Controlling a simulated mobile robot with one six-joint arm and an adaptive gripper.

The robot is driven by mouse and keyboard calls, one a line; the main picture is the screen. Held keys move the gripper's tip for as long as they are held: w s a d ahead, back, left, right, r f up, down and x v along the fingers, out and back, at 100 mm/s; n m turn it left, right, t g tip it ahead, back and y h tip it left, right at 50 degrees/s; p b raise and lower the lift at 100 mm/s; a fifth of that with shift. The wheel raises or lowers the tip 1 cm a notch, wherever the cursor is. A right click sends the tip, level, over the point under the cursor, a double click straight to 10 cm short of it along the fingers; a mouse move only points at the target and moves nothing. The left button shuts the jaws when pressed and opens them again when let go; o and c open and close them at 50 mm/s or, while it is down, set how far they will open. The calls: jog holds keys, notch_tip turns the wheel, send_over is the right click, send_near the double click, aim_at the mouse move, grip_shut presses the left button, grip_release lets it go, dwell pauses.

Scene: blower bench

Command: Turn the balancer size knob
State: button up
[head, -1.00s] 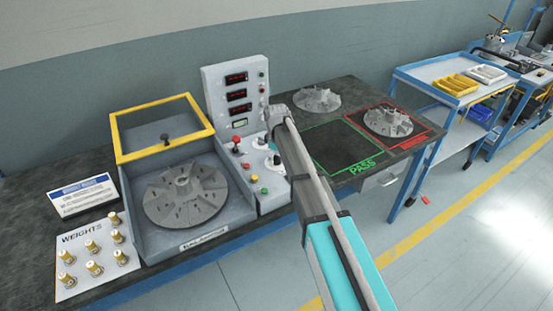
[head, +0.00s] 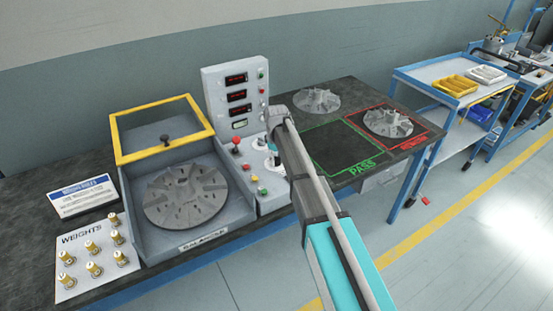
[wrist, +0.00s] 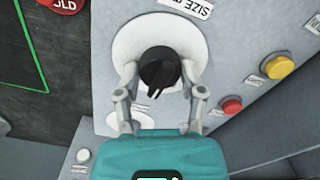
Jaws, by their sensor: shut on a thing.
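The size knob (wrist: 158,68) is a black knob with a pale pointer line on a round white dial (wrist: 190,38), with a SIZE label above it in the wrist view. My gripper (wrist: 160,80) has one finger on each side of the knob and is shut on it. In the head view my gripper (head: 274,150) is at the lower panel of the balancer (head: 238,98), and it hides much of the knob there.
Red (wrist: 231,105) and yellow (wrist: 279,67) buttons sit right of the dial in the wrist view. In the head view, a rotor (head: 186,196) sits in the balancer, weights stand on a white board (head: 80,283), and rotors lie on the bench at right.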

jog(key=m, duration=0.7)
dwell(0.5)
jog(key=o, duration=1.1)
jog(key=shift+o, duration=0.2)
jog(key=shift+n, duration=0.3)
